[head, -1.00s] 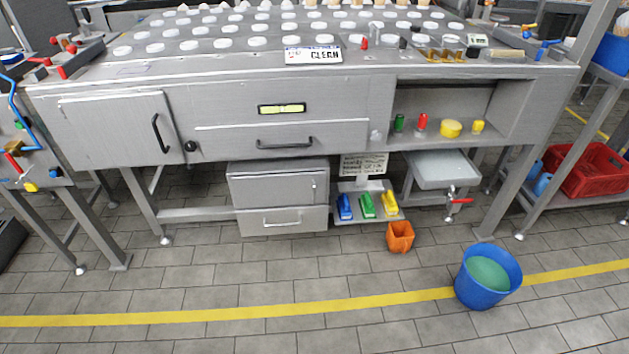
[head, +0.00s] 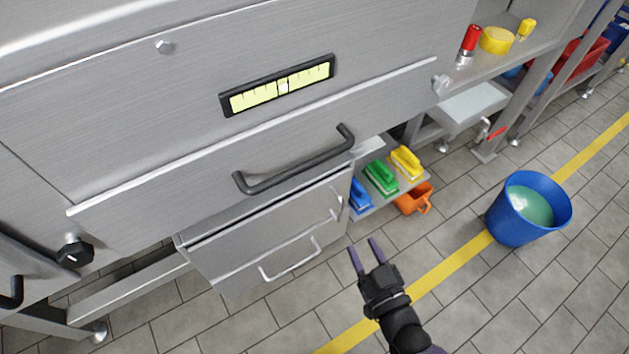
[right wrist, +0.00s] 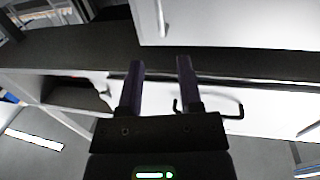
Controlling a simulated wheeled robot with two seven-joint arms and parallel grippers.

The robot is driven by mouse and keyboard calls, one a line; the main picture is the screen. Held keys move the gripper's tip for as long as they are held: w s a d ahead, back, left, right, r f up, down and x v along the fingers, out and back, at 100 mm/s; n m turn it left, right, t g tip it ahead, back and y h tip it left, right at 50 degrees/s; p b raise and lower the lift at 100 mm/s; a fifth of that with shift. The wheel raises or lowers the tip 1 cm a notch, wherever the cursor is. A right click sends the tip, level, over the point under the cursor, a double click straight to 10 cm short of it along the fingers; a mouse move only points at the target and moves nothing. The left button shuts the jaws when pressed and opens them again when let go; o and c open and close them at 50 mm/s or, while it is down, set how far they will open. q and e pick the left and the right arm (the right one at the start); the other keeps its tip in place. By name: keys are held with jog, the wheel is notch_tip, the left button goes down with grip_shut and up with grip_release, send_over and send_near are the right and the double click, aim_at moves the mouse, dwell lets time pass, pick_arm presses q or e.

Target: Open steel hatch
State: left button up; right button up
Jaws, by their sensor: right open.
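The steel hatch appears to be the wide brushed-steel front panel (head: 180,185) with a long black bar handle (head: 295,165), in the middle of the head view. It looks shut, flush with the bench front. My right gripper (head: 364,246) is open and empty, below and to the right of the handle, apart from it. In the right wrist view its two fingers (right wrist: 160,68) are spread with nothing between them. My left gripper is not in view.
A grey drawer cabinet (head: 250,245) stands under the panel. Blue, green and yellow brushes (head: 380,178) lie on a low shelf, with an orange container (head: 415,198) beside them. A blue bucket (head: 510,225) stands on the floor. A black knob (head: 75,252) is at the left. Open floor lies in front.

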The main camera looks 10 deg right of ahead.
aim_at(343, 208)
jog(key=w+b, duration=0.1)
jog(key=w, duration=0.1)
jog(key=w+a+b, duration=0.1)
jog(key=w, duration=0.2)
jog(key=w+b, duration=0.1)
jog(key=w, duration=0.1)
jog(key=shift+w+a+f, duration=0.15)
jog(key=shift+w, duration=0.25)
jog(key=shift+w+a+b, duration=0.1)
jog(key=shift+w+b, duration=0.3)
jog(key=shift+w, duration=0.45)
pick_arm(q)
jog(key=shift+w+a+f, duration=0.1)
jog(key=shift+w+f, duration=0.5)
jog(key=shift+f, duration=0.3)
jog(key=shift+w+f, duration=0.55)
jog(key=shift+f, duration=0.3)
pick_arm(e)
jog(key=shift+w+r, duration=0.3)
jog(key=shift+w, duration=0.05)
jog(key=shift+a, duration=0.1)
grip_shut()
